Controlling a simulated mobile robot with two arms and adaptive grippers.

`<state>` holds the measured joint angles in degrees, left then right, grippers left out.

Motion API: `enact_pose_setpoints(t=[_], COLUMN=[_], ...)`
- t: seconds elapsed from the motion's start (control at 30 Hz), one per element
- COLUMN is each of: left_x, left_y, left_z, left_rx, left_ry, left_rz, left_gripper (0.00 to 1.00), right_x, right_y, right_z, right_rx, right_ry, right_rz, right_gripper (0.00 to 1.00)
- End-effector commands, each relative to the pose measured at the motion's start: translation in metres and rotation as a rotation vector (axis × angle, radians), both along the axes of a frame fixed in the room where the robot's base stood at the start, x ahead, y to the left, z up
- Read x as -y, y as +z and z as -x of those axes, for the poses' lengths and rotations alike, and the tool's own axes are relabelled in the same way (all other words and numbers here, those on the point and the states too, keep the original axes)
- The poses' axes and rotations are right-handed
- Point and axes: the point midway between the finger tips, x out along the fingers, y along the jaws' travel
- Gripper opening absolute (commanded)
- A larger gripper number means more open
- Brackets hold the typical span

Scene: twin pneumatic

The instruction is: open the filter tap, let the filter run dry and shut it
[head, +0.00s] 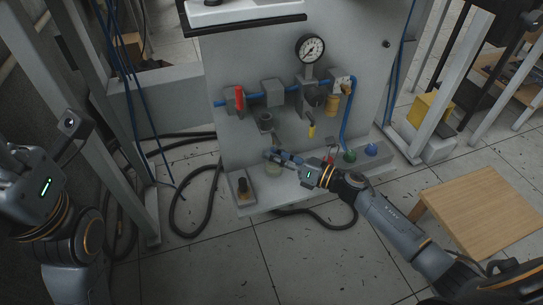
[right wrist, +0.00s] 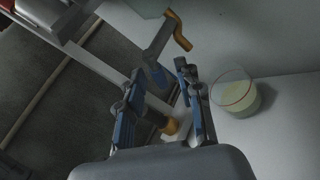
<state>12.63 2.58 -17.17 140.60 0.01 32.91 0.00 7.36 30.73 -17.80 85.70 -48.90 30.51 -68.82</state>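The grey panel (head: 220,140) carries a pneumatic line with a small grey filter-like unit (head: 265,121) below it. A thin dark part hangs under that unit, too small to read clearly. My right gripper (head: 272,156) is just below it, fingers apart, and nothing is clearly gripped. In the right wrist view, a bent orange lever (right wrist: 179,32) on a grey stem stands just beyond the spread fingers (right wrist: 158,76); I cannot tell whether they touch it. A clear jar with pale yellowish liquid (right wrist: 235,95) stands to their right. My left gripper (head: 35,185) is at the left edge, fingers unclear.
A red-handled valve (head: 239,98), pressure gauge (head: 310,48) and yellow-handled part (head: 312,130) are on the panel. Green (head: 350,156) and blue (head: 371,149) buttons are at right. A wooden table (head: 480,205) stands lower right.

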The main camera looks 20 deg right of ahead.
Motion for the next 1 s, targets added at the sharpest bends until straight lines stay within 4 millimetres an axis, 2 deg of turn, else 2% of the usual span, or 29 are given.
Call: enact_pose_setpoints(t=[0.13,0.47,0.63,1.0], left_x=[0.0004,0.0008,0.0008,0.001], left_y=[0.001,0.0019,0.0019,-0.0023], left_z=[0.0018,0.0019,0.0019,0.0014], left_rx=[0.011,0.012,0.011,0.009], left_ry=[0.0,0.0,0.0,0.001], left_rz=[-0.001,-0.002,-0.002,-0.002], left_gripper=[0.36,0.36,0.36,0.36], right_x=[-0.0084,-0.0102,-0.0102,-0.0108], right_y=[-0.0003,0.0002,0.0002,-0.0009], right_z=[-0.0092,-0.0111,-0.0109,-0.0109], right_rx=[-0.001,-0.002,-0.001,-0.001], right_ry=[0.0,-0.001,0.0,0.0], right_rz=[-0.001,-0.001,-0.001,-0.022], right_gripper=[0.36,0.36,0.01,0.0])
